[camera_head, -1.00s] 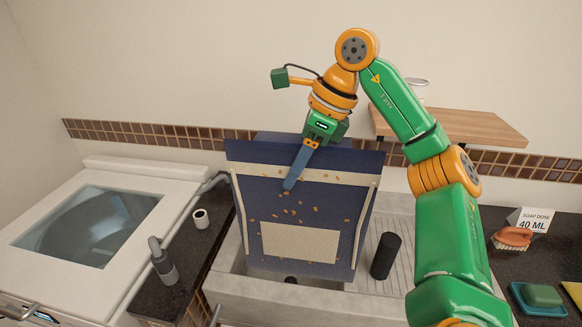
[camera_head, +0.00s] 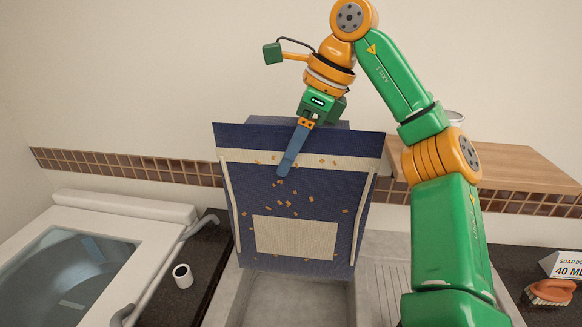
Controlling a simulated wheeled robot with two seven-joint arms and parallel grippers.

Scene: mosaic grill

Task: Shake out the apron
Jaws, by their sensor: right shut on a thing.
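The dark blue apron (camera_head: 245,185) hangs spread out and upright above the sink, with a cream band near its top and a cream pocket patch (camera_head: 295,236) low down. Two pale straps run down its sides. Several small orange-brown crumbs (camera_head: 309,197) dot its front. My right gripper (camera_head: 285,168) reaches down over the apron's top edge, a blue finger lying in front of the cloth. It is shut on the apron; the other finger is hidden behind. My left gripper is not in view.
The grey sink basin (camera_head: 290,288) lies under the apron. A washer with a glass lid (camera_head: 55,270) and a small cup (camera_head: 182,276) are left. A wooden shelf (camera_head: 510,165) is at right, with a brush (camera_head: 550,292) and soap dose card (camera_head: 566,265) below.

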